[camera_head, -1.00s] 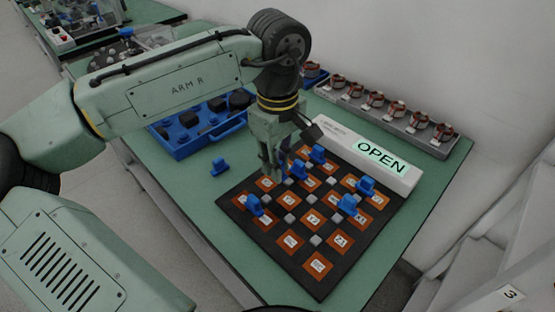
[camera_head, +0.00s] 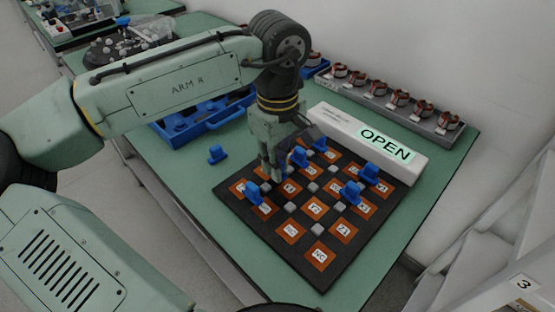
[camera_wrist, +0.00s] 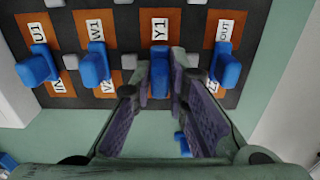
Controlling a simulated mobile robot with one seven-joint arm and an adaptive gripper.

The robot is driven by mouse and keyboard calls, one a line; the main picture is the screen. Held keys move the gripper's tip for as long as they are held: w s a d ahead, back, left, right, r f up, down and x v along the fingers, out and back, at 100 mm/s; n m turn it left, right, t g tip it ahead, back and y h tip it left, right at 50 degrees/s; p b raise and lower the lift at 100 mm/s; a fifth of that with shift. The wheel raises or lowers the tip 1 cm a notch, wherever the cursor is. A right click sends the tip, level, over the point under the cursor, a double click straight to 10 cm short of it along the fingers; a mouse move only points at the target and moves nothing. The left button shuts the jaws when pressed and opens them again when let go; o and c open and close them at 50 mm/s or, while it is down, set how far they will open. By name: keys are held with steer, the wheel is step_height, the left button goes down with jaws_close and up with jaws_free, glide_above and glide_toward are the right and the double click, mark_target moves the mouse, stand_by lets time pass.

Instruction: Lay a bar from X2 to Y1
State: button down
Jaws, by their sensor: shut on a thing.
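My gripper (camera_wrist: 161,88) is shut on a blue bar (camera_wrist: 160,72), which sits between its fingertips just below the Y1 label (camera_wrist: 159,28) in the wrist view. The fingers and bar hide the label of the pad below Y1, so I cannot read X2. I cannot tell whether the bar touches the board. In the head view my gripper (camera_head: 270,176) is over the upper-left edge of the dark board (camera_head: 283,247) and mostly hides the held bar.
Blue bars stand beside the held one, at W1 (camera_wrist: 95,68) and OUT (camera_wrist: 222,70). Another is at U1 (camera_wrist: 38,67). Two more (camera_head: 369,174) (camera_head: 351,192) stand farther right. A loose bar (camera_head: 217,154) lies on the green table. A white OPEN panel (camera_head: 345,128) borders the board.

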steer(key=shift+f, duration=0.25)
stand_by(0.3)
steer(key=shift+f+b, duration=0.3)
steer(key=shift+f, duration=0.15)
steer(key=c, duration=1.5)
jaws_free()
step_height(320, 180, up, 12)
steer(key=shift+r, duration=0.1)
